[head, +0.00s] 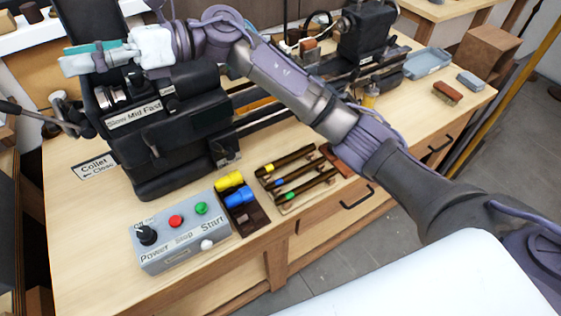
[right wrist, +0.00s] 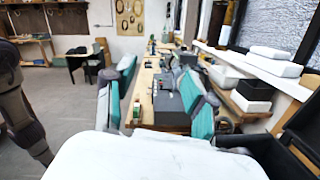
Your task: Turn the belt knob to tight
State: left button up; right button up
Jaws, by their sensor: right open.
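The dark lathe headstock (head: 185,135) stands at the left of the bench, with a "Slow Mid Fast" label (head: 133,115) on its front. Silver round parts (head: 118,94) sit just above that label. I cannot single out the belt knob; it may be hidden behind the gripper or too small to tell. My right gripper (head: 72,62) reaches across above the headstock, its teal fingers at the open cover. In the right wrist view its two teal fingers (right wrist: 157,78) are apart, with a dark grey box (right wrist: 170,103) seen beyond and between them. My left gripper is not in view.
A grey control box (head: 180,235) with coloured buttons is at the front. Yellow and blue pieces (head: 238,195) and a rack of dark rods (head: 298,180) lie beside it. A metal lever (head: 35,115) sticks out left of the headstock. A blue tray (head: 427,64) is at the far right.

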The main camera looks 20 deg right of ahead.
jog(key=w+d+f+m+t+h, duration=0.25)
jog(key=d+m+t, duration=0.25)
jog(key=m+t, duration=0.45)
jog(key=w+d+f+m+t+h, duration=0.2)
jog(key=d+f+m+t+h, duration=0.3)
jog(key=m, duration=0.8)
jog(key=w+d+f+m+t+h, duration=0.2)
jog(key=d+m+t, duration=0.4)
jog(key=m+t, duration=0.4)
jog(key=s+d+f+m+g+h, duration=0.3)
jog(key=d+f+m, duration=0.1)
jog(key=f, duration=0.3)
jog(key=s+d+f+m+g+h, duration=0.2)
jog(key=s+d+f+m+h, duration=0.1)
jog(key=f, duration=0.5)
jog(key=s+d+f+m+g+h, duration=0.3)
jog(key=s+d+f+m, duration=0.1)
jog(key=f+m, duration=0.3)
jog(key=shift+d+f+g, duration=0.25)
jog(key=shift+d+g, duration=0.1)
jog(key=shift+d, duration=0.05)
